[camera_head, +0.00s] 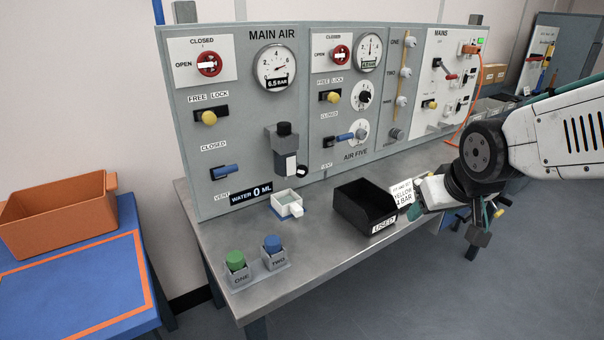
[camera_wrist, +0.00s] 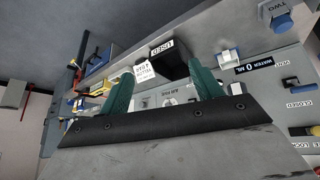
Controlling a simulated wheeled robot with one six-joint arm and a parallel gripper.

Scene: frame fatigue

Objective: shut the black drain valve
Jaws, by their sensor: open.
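The black drain valve (camera_head: 302,171) is a small dark round knob at the lower right of the filter unit (camera_head: 284,144) on the MAIN AIR panel. Its exact setting is too small to tell. A white cup (camera_head: 287,205) stands on the bench below the filter. The label (camera_head: 251,191) beside it reads WATER 0 ML. My gripper (camera_head: 484,222) is far to the right of the valve, by the bench's front edge. In the wrist view my gripper (camera_wrist: 162,72) shows two teal fingers spread apart with nothing held. I cannot make out the valve in that view.
A black USED bin (camera_head: 350,218) and a white note card (camera_head: 402,194) stand on the bench between my gripper and the filter. Green (camera_head: 236,260) and blue (camera_head: 272,243) capped pieces sit at the front left. A blue lever (camera_head: 226,172) is left of the filter.

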